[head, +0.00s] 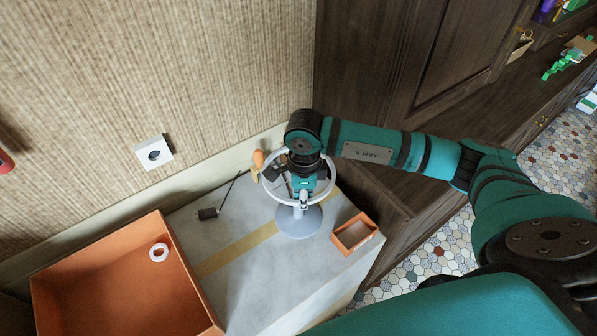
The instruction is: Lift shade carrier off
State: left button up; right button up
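The shade carrier (267,188) is a white ring around the upper part of a pale lamp stand (299,221) with a round foot on the grey tabletop. My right gripper (301,189) points down over the middle of the ring from above. My wrist hides much of the ring's centre and far side. I cannot see whether the fingers touch or hold the carrier. My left gripper is not in view.
A large orange tray (60,281) at the left holds a small white ring (158,252). A small orange box (356,233) stands right of the lamp. A dark plug (208,213) with a cord lies left of it. A wall socket (153,152) and dark cabinets (400,60) bound the table.

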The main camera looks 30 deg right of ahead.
grip_shut()
jog(key=shift+r+b, duration=0.55)
jog(key=shift+r, duration=0.05)
notch_tip(320, 180, up, 2)
jog(key=shift+r+b, duration=0.1)
jog(key=shift+b, duration=0.8)
jog(key=s+a+r+b, duration=0.1)
jog(key=s+a+r, duration=0.2)
jog(key=s, duration=0.3)
jog(key=s+a+r+b, duration=0.1)
jog(key=s+a+r, duration=0.2)
jog(key=s+a, duration=0.3)
jog(key=shift+s+b, duration=0.35)
jog(key=shift+s, duration=0.3)
jog(key=shift+f, duration=0.1)
